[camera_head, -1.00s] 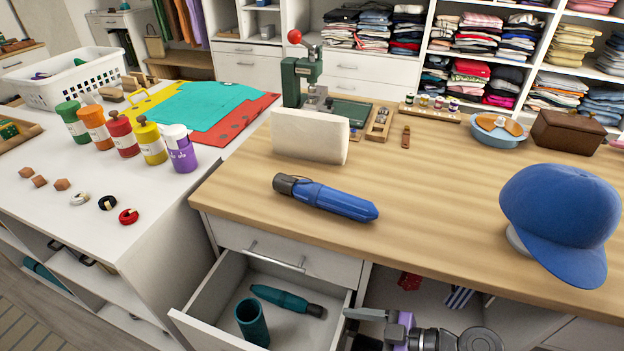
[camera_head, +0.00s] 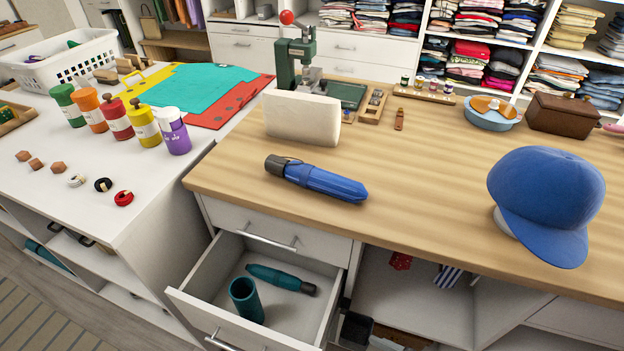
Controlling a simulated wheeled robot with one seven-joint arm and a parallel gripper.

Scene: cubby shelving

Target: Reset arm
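My gripper is not in the picture now, and no part of my arm that I can be sure of shows. An open drawer (camera_head: 215,322) below the wooden counter holds a teal cup (camera_head: 246,300) standing upright and a teal folded umbrella (camera_head: 281,278) lying behind it. A blue folded umbrella (camera_head: 316,180) with a dark handle lies on the wooden counter (camera_head: 420,180).
The open drawer juts out in front of the counter. A blue cap (camera_head: 548,200) sits at the counter's right. A cream block (camera_head: 302,117) and a green press (camera_head: 296,62) stand behind the blue umbrella. Several bottles (camera_head: 116,118) stand on the white table (camera_head: 60,220).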

